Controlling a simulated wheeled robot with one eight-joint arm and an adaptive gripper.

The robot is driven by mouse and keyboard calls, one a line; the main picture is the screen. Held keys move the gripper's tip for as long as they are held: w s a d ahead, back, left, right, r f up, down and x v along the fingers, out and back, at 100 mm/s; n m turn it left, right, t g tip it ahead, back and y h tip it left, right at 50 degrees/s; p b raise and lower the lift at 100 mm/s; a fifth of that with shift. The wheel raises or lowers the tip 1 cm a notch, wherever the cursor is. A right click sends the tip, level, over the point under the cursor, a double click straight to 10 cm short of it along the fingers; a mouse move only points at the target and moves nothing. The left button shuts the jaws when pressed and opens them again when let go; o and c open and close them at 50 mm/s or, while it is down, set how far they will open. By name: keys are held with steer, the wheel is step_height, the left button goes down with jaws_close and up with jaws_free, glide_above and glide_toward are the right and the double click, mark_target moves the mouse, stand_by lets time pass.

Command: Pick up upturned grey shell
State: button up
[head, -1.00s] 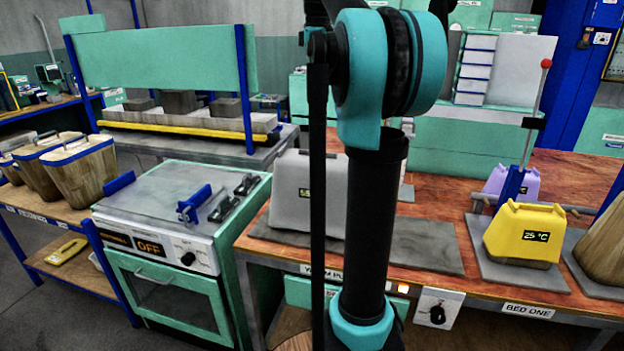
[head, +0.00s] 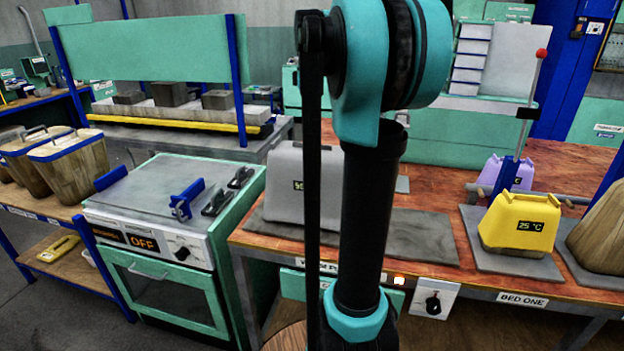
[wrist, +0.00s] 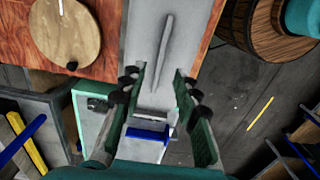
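The grey shell (head: 292,186) stands on a dark grey mat on the wooden bench, wide end down, with a small display on its front. My arm's dark column hides its right side in the head view. My gripper cannot be made out in the head view. In the wrist view my gripper (wrist: 157,85) is open, with its two fingers apart and nothing held between them. Beyond the fingertips is a pale grey surface with a thin ridge (wrist: 162,50); I cannot tell whether it is the shell.
An oven (head: 175,250) with a blue clamp (head: 183,199) stands left of the bench. A yellow shell (head: 521,222) and a purple shell (head: 507,173) are at the right. Wooden buckets (head: 70,170) stand at the far left. A barrel (wrist: 262,25) shows in the wrist view.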

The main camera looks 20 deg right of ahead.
steer(key=shift+s+d+f, duration=0.1)
steer(key=shift+f, duration=1.05)
steer(key=shift+d+f, duration=0.1)
steer(key=shift+f, duration=1.05)
jaws_close()
